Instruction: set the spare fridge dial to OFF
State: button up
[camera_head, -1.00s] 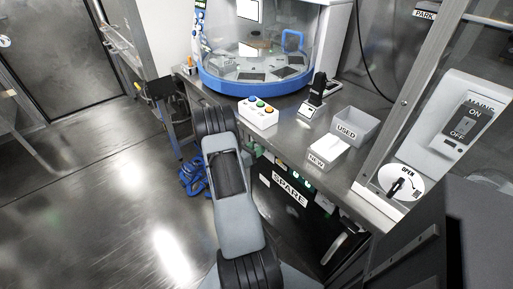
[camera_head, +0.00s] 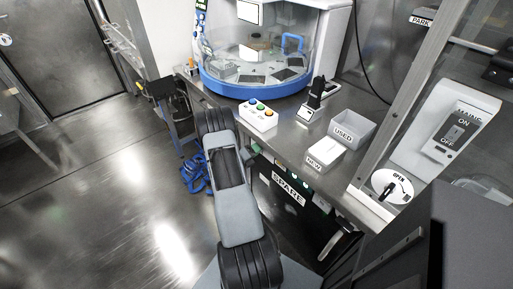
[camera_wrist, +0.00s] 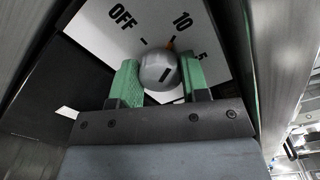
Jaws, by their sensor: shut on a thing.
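The dial (camera_wrist: 159,70) is a round grey knob with a dark slot on its face, in the wrist view. My gripper (camera_wrist: 160,63) is shut on it, with one green finger on each side. The white dial plate (camera_wrist: 110,22) behind it carries the marks OFF, 10 and 5. A small orange mark shows at the knob's upper edge, between OFF and 10 and nearer to 10. In the head view the spare fridge (camera_head: 288,189), labelled SPARE, is under the bench; my arm mostly hides the gripper and the dial there.
The bench (camera_head: 285,140) above the fridge holds a white button box (camera_head: 258,116), a USED bin (camera_head: 352,128) and a NEW bin (camera_head: 325,155). An OPEN dial (camera_head: 392,186) and a MAINS switch (camera_head: 458,135) are at the right.

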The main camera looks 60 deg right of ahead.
jog(key=n+p, duration=0.3)
jog(key=n, duration=0.8)
jog(key=shift+f, duration=0.15)
jog(key=shift+s+n, duration=0.1)
jog(key=shift+n, duration=0.3)
jog(key=o, duration=0.9)
jog(key=v, duration=1.4)
jog(key=shift+d, duration=0.1)
